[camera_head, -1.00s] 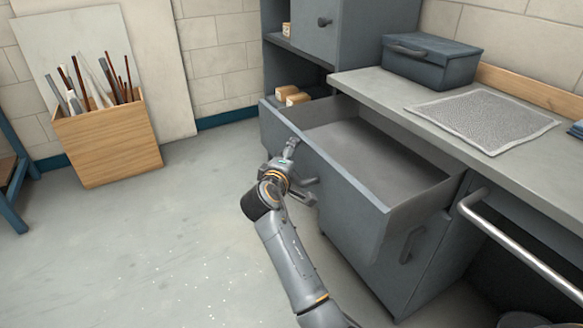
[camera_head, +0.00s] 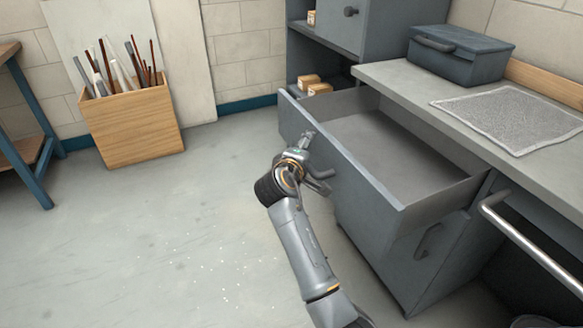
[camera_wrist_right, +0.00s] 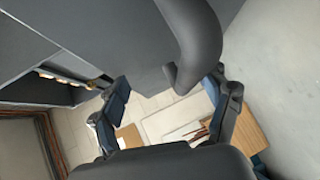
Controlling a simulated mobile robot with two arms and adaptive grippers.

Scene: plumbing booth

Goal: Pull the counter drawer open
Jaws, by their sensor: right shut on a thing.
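The grey counter drawer (camera_head: 352,172) is pulled far out from under the counter, and its inside is bare where I can see it. My right gripper (camera_head: 318,160) is at the drawer's front face, shut on its handle. The handle itself is mostly hidden by the gripper in the head view. In the right wrist view the dark curved handle (camera_wrist_right: 192,40) reaches down toward the space between the two fingers (camera_wrist_right: 165,108). My left gripper is not in view.
The counter top (camera_head: 400,82) holds a dark blue-grey box (camera_head: 462,58) and a grey mesh mat (camera_head: 510,118). A metal rail (camera_head: 530,240) sticks out at the right. A wooden bin (camera_head: 130,125) with rods stands by the wall. The floor left of my arm is clear.

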